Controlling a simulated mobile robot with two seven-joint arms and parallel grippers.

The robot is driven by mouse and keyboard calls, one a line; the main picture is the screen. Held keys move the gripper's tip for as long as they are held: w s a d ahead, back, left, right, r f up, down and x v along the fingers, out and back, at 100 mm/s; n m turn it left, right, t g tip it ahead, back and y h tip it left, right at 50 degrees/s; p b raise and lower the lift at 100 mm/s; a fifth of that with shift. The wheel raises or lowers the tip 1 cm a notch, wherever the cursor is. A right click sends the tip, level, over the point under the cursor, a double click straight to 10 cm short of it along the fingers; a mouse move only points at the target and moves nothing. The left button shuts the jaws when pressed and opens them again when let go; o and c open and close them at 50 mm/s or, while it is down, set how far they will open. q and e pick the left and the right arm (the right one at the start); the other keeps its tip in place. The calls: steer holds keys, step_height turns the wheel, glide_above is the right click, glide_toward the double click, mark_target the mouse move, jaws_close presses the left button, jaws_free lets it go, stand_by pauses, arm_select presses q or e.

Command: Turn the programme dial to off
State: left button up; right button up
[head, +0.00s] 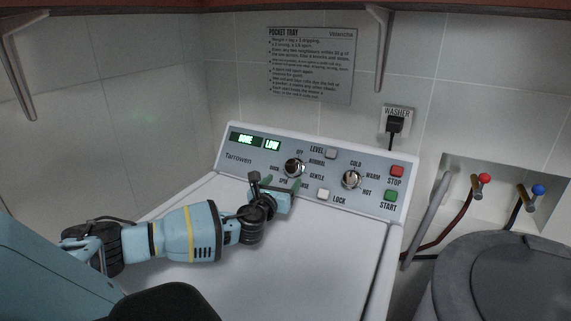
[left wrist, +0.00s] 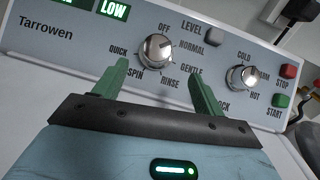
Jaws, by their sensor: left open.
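The programme dial (head: 294,168) is a round silver knob on the washer's grey panel, with OFF, NORMAL, GENTLE, RINSE, SPIN and QUICK printed around it. In the left wrist view the programme dial (left wrist: 154,51) lies just beyond the fingertips, between their lines. Its pointer setting is too small to tell surely. My left gripper (head: 276,183) is in front of the panel, just below the dial. Its green fingers (left wrist: 158,72) are spread wide with nothing between them, apart from the dial as far as I can see. My right gripper is not in view.
A second knob (head: 351,180), marked COLD, WARM and HOT, sits right of the dial. The LEVEL button (head: 331,153), LOCK button (head: 323,195), red STOP (head: 397,171) and green START (head: 390,196) are close by. The display (head: 254,141) reads DONE and LOW. A grey bin (head: 450,290) stands at right.

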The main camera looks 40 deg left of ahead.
mark_target(291, 168)
arm_select(q)
steer(key=shift+w+a+r, duration=0.1)
steer(key=shift+w+a, duration=0.1)
steer(key=shift+a, duration=0.25)
steer(key=shift+w+a, duration=0.2)
steer(key=shift+w, duration=0.4)
steer(key=x, duration=0.5)
steer(key=shift+w+b, duration=0.1)
steer(key=shift+b, duration=0.3)
steer(key=shift+w+a, duration=0.25)
steer(key=shift+w, duration=0.3)
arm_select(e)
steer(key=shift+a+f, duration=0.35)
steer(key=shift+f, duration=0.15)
arm_select(q)
steer(key=c, duration=0.7)
steer(key=shift+c, duration=1.4)
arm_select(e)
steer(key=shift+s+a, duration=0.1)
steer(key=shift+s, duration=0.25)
